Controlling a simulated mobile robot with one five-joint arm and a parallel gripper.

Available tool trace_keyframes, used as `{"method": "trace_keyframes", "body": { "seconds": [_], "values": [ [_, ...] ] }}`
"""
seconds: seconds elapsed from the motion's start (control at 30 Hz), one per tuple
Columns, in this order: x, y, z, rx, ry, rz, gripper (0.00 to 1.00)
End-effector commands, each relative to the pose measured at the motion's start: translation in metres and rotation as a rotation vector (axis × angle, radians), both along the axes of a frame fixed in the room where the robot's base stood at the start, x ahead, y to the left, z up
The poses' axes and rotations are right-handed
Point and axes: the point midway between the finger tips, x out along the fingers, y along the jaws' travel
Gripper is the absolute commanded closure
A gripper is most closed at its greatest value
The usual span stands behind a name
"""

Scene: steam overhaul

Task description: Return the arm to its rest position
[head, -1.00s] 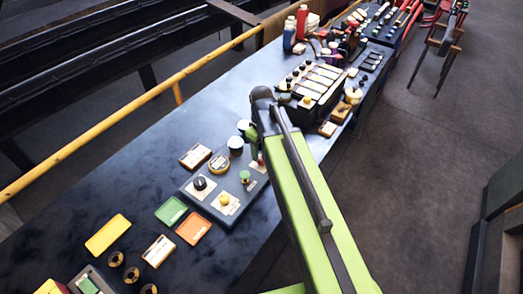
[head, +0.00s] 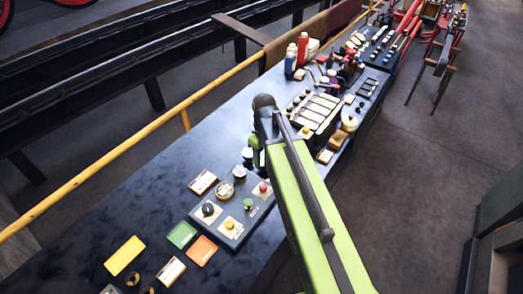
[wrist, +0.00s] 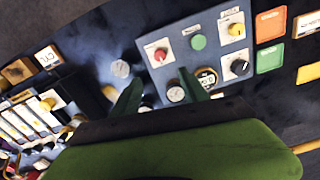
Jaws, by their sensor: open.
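My gripper shows in the wrist view (wrist: 160,92) as two dark green fingers set apart, with nothing held between them. In the head view my green arm reaches up from the bottom right over the bench (head: 110,215), and its end mostly hides the gripper. Beyond the fingertips in the wrist view lies a control panel (wrist: 207,25) with red, green, yellow and black knobs. The same panel (head: 243,229) lies left of my arm in the head view. A round gauge (wrist: 176,94) sits close by the fingers.
A yellow rail (head: 110,157) runs along the bench's left side. Green (head: 181,235), orange (head: 202,250) and yellow (head: 124,255) plates lie near the panel. Red (head: 303,45) and blue (head: 290,62) bottles and a block of labelled strips (head: 318,108) stand farther back. The floor (head: 400,180) at right is clear.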

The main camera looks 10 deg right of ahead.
Motion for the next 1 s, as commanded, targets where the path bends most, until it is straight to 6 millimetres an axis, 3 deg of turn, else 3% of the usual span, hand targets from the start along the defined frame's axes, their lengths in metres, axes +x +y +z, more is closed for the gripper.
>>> {"method": "trace_keyframes", "body": {
  "seconds": [0.17,0.27,0.37,0.5,0.63,0.8,1.0],
  "values": [
    [0.0,0.0,0.0,0.0,0.0,0.0,0.48],
    [0.0,0.0,-0.015,0.0,0.0,0.0,0.48],
    [-0.004,-0.001,-0.053,0.0,0.0,-0.001,0.48],
    [-0.03,-0.002,-0.107,0.0,0.0,-0.063,0.48],
    [-0.055,-0.003,-0.139,-0.001,-0.001,-0.249,0.48],
    [-0.07,-0.003,-0.129,-0.001,-0.001,-0.499,0.48],
    [-0.068,-0.003,-0.129,-0.001,-0.001,-0.591,0.48]
  ]
}}
